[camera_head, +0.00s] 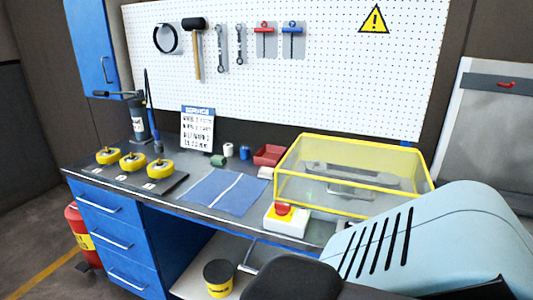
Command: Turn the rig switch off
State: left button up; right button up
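The rig switch is a white box with a yellow top plate (286,221) and a red knob (284,210). It sits at the front edge of the workbench, just in front of the yellow-framed clear guard (350,172). The guard is over a grey metal rig (352,179). I cannot tell from this view whether the switch is on or off. Neither of my grippers is in view, and no gripper shows near the switch.
A large pale blue slotted shape and a dark rounded shape, perhaps parts of mine, block the lower right. A pegboard (330,80) with tools stands behind.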

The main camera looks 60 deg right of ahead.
aim_at(281, 209)
jog(key=z, duration=0.4)
jog(key=k+j+z, duration=0.1)
jog(key=z, duration=0.75)
jog(key=k+z, duration=0.1)
jog(key=z, duration=0.3)
